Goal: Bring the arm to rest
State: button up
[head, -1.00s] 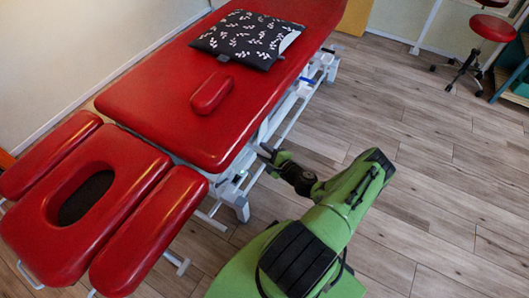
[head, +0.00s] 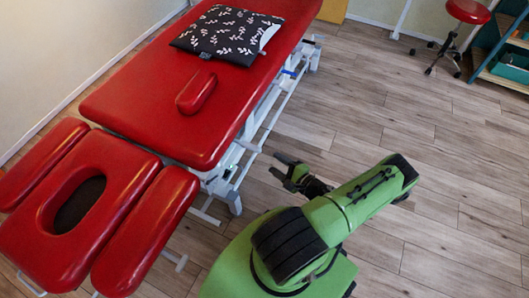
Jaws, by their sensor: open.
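My gripper (head: 283,167) is in the head view, right of the red treatment table (head: 130,105) and above the wood floor. It is open, with nothing seen between its fingers. It is apart from the table's edge, with a strip of floor showing between them. My green arm is folded, with its elbow to the right and the gripper end pointing back left toward the table.
A black leaf-patterned pillow (head: 222,35) and a small red pad (head: 197,92) lie on the table. A red stool (head: 466,12) and a wooden shelf (head: 498,75) stand at the upper right. The floor (head: 440,160) to the right is clear.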

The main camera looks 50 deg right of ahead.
jog(key=shift+v, duration=1)
